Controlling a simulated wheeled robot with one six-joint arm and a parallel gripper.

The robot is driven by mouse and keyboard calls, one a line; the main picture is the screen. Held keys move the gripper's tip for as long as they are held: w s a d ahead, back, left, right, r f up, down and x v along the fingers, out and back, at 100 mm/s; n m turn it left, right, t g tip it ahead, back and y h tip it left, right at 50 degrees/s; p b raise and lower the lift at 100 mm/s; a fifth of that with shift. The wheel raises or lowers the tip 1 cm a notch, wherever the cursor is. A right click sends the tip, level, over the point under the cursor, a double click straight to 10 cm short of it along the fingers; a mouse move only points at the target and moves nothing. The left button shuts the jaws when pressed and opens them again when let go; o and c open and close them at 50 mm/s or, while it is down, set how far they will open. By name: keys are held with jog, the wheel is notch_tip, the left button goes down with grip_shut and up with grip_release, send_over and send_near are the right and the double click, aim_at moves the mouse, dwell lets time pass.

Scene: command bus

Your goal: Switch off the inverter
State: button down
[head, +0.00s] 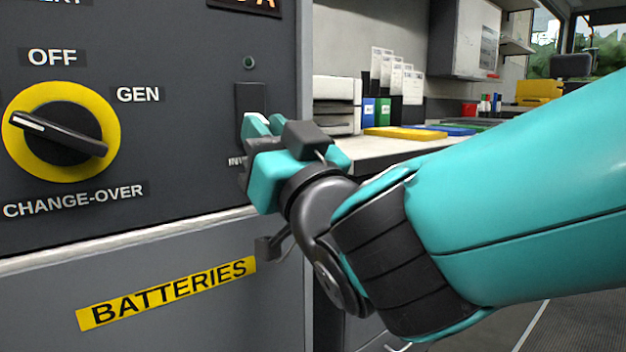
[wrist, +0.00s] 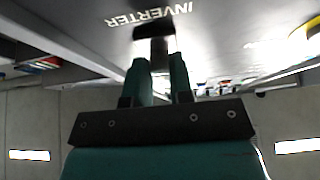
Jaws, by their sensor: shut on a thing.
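The inverter switch (head: 250,98) is a dark upright plate on the grey panel, with a small dark green lamp (head: 249,62) above it. My gripper (head: 259,128) is at the lower part of the switch and hides its lever in the head view. The label below it is mostly covered; only its first letters show. In the wrist view, which is upside down, the INVERTER label (wrist: 150,14) is readable. There my teal fingers (wrist: 159,68) are close together at the dark switch part (wrist: 153,46), shut on it. The lever's position cannot be made out.
Below is a ledge and a BATTERIES label (head: 167,293). A desk (head: 385,150) with a printer (head: 337,104), folders and trays stands to the right.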

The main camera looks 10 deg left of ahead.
jog(key=shift+w+f+t+b, duration=0.1)
jog(key=shift+f+t+b, duration=0.35)
jog(key=shift+b, duration=0.7)
jog(key=shift+r+y, duration=0.3)
jog(key=c, duration=1)
grip_release()
jog(key=b+v, duration=1.3)
jog(key=v, duration=0.4)
jog(key=shift+f, duration=0.25)
jog(key=shift+d, duration=0.1)
